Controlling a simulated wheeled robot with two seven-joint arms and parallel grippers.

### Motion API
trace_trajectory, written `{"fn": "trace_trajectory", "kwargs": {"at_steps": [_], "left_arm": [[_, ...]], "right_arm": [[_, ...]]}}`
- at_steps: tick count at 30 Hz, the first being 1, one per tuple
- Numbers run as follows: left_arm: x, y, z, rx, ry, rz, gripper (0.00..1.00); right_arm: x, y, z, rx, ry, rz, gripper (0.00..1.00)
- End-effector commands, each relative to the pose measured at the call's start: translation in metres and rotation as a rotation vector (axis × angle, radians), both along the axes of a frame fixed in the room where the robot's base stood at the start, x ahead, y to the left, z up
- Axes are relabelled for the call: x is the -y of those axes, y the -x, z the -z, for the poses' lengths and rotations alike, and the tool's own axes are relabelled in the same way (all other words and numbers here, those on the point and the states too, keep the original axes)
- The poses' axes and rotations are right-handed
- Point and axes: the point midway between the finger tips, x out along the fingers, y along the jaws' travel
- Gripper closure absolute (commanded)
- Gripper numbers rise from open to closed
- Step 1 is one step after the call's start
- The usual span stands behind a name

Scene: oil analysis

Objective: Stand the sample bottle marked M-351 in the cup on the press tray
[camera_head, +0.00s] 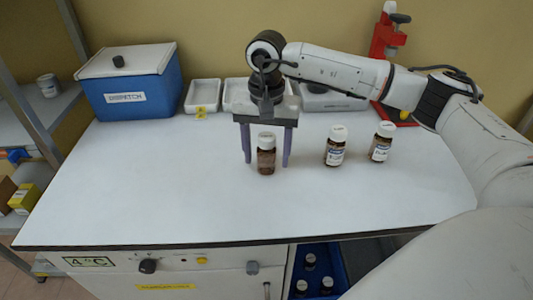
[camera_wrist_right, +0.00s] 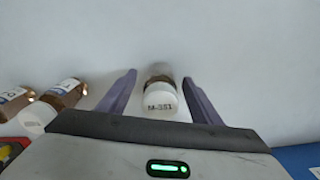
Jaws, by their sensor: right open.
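The sample bottle marked M-351 (camera_head: 266,155) is brown with a white cap and stands upright on the white table. In the right wrist view its cap (camera_wrist_right: 159,104) reads M-351. My right gripper (camera_head: 267,162) is open above the table, with one purple finger on each side of this bottle; both fingers look apart from it. In the right wrist view the bottle lies between the fingers. The red press (camera_head: 390,40) stands at the back right, partly hidden behind my right arm. I cannot make out its tray or the cup. My left gripper is out of view.
Two more brown bottles, the nearer (camera_head: 335,147) and the farther (camera_head: 381,143), stand right of the gripper. A blue dispatch box (camera_head: 130,92) and white trays (camera_head: 203,94) line the back. The table's left and front are clear. Several bottles sit in an open compartment below (camera_head: 340,262).

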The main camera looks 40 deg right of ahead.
Motion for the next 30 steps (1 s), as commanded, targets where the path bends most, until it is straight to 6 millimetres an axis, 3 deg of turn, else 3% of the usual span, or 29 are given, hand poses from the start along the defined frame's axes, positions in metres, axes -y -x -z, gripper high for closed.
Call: {"fn": "trace_trajectory", "kwargs": {"at_steps": [4, 12, 20, 23, 30], "left_arm": [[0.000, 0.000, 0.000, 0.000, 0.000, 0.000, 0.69], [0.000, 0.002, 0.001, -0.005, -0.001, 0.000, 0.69], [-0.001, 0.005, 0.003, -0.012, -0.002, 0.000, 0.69], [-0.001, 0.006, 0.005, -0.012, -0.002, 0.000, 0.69], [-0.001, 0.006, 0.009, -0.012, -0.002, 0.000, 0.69]], "right_arm": [[0.000, 0.000, 0.000, 0.000, 0.000, 0.000, 0.45], [0.000, 0.000, -0.001, 0.001, 0.000, 0.000, 0.90], [0.000, -0.001, -0.005, 0.002, -0.001, 0.000, 0.92], [0.000, -0.002, -0.017, 0.006, -0.001, 0.000, 0.92], [-0.001, -0.002, -0.065, 0.006, -0.001, 0.000, 0.92]]}}
